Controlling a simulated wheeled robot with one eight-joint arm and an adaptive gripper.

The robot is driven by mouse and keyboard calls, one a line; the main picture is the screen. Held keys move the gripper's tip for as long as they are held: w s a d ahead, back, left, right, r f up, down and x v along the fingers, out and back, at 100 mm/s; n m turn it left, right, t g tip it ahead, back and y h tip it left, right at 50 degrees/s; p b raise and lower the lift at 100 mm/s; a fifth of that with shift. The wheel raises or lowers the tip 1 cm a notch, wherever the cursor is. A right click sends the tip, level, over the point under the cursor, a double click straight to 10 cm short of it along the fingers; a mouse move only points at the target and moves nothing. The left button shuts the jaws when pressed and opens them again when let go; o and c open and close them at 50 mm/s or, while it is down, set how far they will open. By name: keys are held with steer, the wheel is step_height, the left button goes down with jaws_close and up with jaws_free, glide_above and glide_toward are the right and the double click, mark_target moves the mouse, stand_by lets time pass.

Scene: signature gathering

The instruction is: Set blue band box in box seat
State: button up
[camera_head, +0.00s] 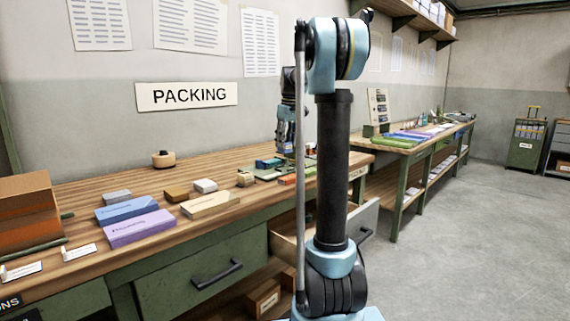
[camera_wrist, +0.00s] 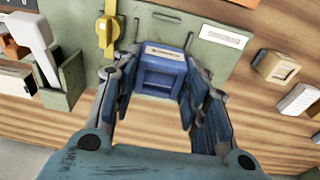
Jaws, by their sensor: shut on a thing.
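The blue band box (camera_wrist: 160,71) is between my gripper's fingers in the wrist view. It is blue with a pale label strip along one edge. My gripper (camera_wrist: 162,62) is shut on it, one finger along each side. In the head view, my gripper (camera_head: 285,146) is over the far end of the packing bench, partly behind my arm. A green plate (camera_wrist: 225,60) with a white label lies under and beyond the box. The box seat is not clearly visible, and I cannot tell whether the box touches the plate.
A tan block (camera_wrist: 276,67) and a white block (camera_wrist: 297,103) lie right. Blue (camera_head: 127,209) and purple (camera_head: 139,228) boxes lie on the near bench. A drawer (camera_head: 362,222) stands open.

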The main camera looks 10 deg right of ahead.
mark_target(287, 142)
steer(key=shift+d+f, duration=0.1)
steer(key=shift+f, duration=3.55)
steer(key=o, duration=1.1)
steer(key=shift+s, duration=0.1)
steer(key=r, duration=0.8)
steer(key=s+r, duration=0.1)
steer(key=r, duration=0.3)
steer(key=shift+d, duration=0.4)
